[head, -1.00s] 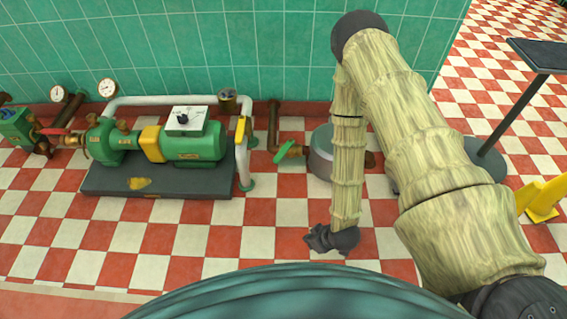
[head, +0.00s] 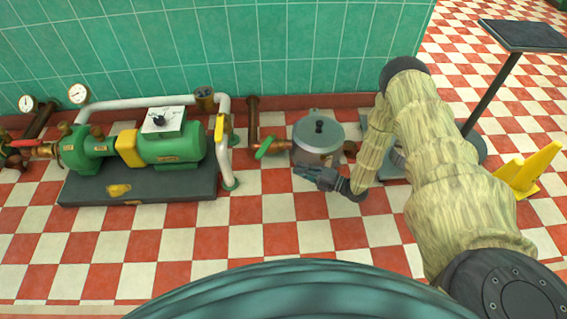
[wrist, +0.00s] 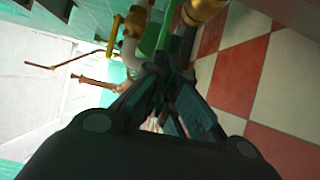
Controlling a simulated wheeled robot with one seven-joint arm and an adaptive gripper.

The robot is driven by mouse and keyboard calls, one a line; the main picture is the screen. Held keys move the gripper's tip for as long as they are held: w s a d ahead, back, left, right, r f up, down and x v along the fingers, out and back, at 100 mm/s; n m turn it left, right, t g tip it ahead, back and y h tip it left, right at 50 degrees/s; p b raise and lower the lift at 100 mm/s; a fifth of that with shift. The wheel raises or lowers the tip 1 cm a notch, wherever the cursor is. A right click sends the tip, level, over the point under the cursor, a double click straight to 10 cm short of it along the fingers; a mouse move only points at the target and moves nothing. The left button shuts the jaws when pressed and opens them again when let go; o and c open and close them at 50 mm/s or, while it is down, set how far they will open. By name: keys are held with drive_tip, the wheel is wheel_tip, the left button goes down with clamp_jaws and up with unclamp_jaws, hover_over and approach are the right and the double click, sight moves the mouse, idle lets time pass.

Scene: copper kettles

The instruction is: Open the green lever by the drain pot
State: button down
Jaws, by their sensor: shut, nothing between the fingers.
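The green lever (head: 264,146) sits on a brown pipe, left of the drain pot. The drain pot (head: 319,134) is a grey metal pot with a dark knob on its lid. My gripper (head: 300,171) is shut and empty, in front of the pot and pointing left, to the right of the lever and apart from it in the head view. In the wrist view, my gripper's dark fingers (wrist: 160,80) are close together. A green bar that looks like the lever (wrist: 152,36) shows just beyond them, partly hidden; I cannot tell whether they touch.
A green pump (head: 170,145) on a dark base stands to the left. A white pipe with a yellow lever (head: 219,128) lies between pump and green lever. The tiled wall (head: 300,60) is behind. A yellow stand (head: 530,172) is at right. The checkered floor in front is clear.

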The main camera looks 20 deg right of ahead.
drive_tip(key=b, duration=0.5)
approach(263, 154)
drive_tip(key=x, duration=0.5)
drive_tip(key=shift+w+a+f+b, duration=0.3)
drive_tip(key=shift+w+a+b, duration=0.35)
drive_tip(key=shift+w, duration=0.2)
